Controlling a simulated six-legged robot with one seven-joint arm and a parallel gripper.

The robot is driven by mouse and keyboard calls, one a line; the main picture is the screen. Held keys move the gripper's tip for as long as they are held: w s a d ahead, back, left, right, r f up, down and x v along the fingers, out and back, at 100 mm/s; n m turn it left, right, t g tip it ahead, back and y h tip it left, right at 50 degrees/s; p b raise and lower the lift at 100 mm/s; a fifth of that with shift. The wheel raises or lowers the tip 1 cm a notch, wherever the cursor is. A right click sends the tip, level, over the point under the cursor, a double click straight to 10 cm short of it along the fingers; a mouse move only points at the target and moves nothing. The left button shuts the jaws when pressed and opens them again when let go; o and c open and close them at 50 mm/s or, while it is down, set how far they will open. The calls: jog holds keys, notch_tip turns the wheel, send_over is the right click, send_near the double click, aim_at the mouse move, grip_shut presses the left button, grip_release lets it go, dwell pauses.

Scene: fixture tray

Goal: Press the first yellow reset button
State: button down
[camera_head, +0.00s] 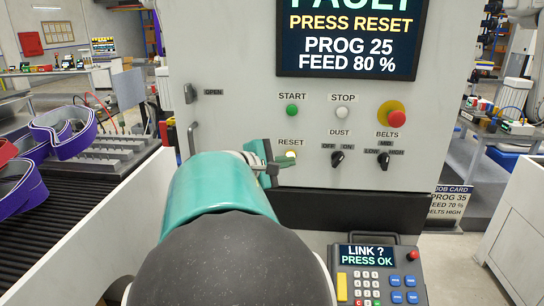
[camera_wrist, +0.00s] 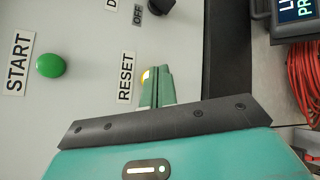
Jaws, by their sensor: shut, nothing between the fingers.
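The yellow reset button (camera_head: 291,154) sits under the RESET label on the grey machine panel. My gripper (camera_head: 288,161) is shut and empty, with its fingertips at the button in the head view. In the wrist view, the fingers (camera_wrist: 158,76) cover most of the button, and only a small yellow part (camera_wrist: 145,75) shows beside their tips. I cannot tell whether the tips touch it. The screen (camera_head: 350,35) above reads PRESS RESET, PROG 25, FEED 80 %.
The green START button (camera_head: 292,110) and white STOP button (camera_head: 342,112) are above. The DUST knob (camera_head: 337,158), BELTS knob (camera_head: 384,160) and red stop button (camera_head: 396,118) are to the right. A pendant (camera_head: 378,278) reading LINK ? PRESS OK stands low in front.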

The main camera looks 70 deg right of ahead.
jog(key=shift+d, duration=0.3)
jog(key=shift+w+d, duration=0.15)
jog(key=shift+d, duration=0.3)
dwell(0.7)
jog(key=shift+s+a, duration=0.2)
jog(key=shift+a, duration=0.65)
jog(key=shift+a, duration=0.15)
jog(key=a, duration=0.2)
jog(key=s+a, duration=0.1)
jog(key=a, duration=0.1)
jog(key=shift+a, duration=0.3)
dwell(0.6)
